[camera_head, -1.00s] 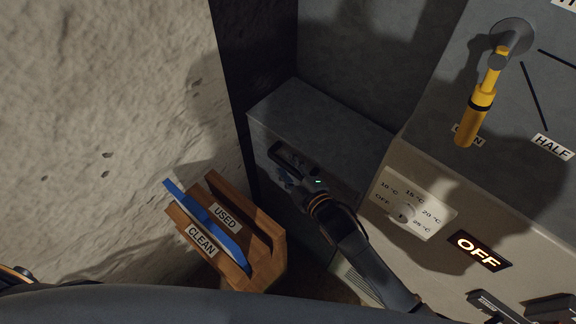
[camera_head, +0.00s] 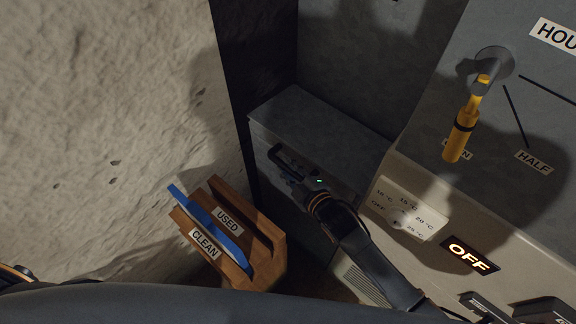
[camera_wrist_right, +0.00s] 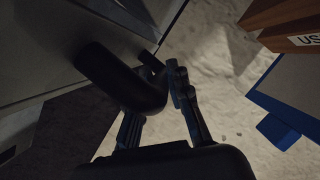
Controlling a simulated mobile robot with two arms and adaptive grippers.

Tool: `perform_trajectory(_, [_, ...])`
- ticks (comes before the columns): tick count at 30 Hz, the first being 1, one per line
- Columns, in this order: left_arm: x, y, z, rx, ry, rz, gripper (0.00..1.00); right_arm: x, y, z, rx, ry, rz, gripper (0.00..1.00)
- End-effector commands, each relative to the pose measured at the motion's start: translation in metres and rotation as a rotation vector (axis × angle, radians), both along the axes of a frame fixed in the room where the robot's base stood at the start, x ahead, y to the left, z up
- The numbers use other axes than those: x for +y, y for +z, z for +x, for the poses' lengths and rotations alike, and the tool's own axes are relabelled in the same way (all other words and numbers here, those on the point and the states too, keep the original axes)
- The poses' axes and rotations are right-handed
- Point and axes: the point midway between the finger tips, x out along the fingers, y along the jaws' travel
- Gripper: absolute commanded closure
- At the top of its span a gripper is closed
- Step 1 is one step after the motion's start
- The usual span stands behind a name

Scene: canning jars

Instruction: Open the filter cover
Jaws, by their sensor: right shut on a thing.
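The filter cover (camera_head: 262,165) is the grey front panel of a low grey box, in the middle of the head view. Its black bar handle (camera_head: 284,158) sticks out from the front; the handle (camera_wrist_right: 105,75) shows large and dark in the right wrist view. My right gripper (camera_head: 298,183) is at the handle, with its fingers (camera_wrist_right: 160,92) closed around the bar. Its arm hides the lower right of the cover. Whether the cover stands slightly off the box is hard to tell in the shadow.
A wooden holder (camera_head: 268,262) labelled USED and CLEAN, with a blue-framed filter (camera_head: 207,212), stands left of the box. A rough wall (camera_head: 110,110) lies further left. On the right are a yellow lever (camera_head: 461,135), a temperature dial (camera_head: 402,212) and an OFF display (camera_head: 469,255).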

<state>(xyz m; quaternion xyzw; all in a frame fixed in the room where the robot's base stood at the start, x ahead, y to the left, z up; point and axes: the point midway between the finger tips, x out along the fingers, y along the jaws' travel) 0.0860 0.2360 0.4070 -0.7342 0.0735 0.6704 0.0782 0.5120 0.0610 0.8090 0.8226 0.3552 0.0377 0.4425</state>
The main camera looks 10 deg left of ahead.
Motion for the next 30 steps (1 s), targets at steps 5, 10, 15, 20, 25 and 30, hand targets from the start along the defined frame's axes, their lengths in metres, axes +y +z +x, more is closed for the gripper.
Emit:
perform_trajectory(5, [0.000, 0.046, 0.000, 0.000, -0.001, 0.000, 0.60, -0.002, 0.044, 0.004, 0.086, 0.001, 0.060, 1.00])
perform_trajectory(10, [0.000, 0.073, 0.000, 0.000, -0.001, 0.000, 0.60, -0.005, 0.071, 0.009, 0.179, 0.001, 0.123, 1.00])
perform_trajectory(15, [0.000, 0.093, 0.000, 0.000, -0.001, 0.000, 0.60, -0.010, 0.096, 0.016, 0.269, 0.000, 0.183, 1.00])
perform_trajectory(20, [0.000, 0.105, 0.000, 0.000, -0.001, -0.001, 0.60, -0.014, 0.113, 0.022, 0.314, 0.000, 0.215, 1.00])
perform_trajectory(25, [0.000, 0.111, 0.000, -0.001, -0.001, -0.001, 0.60, -0.017, 0.124, 0.028, 0.312, 0.000, 0.214, 1.00])
perform_trajectory(30, [0.000, 0.113, 0.000, -0.001, -0.001, -0.001, 0.60, -0.019, 0.128, 0.030, 0.311, -0.001, 0.214, 1.00])
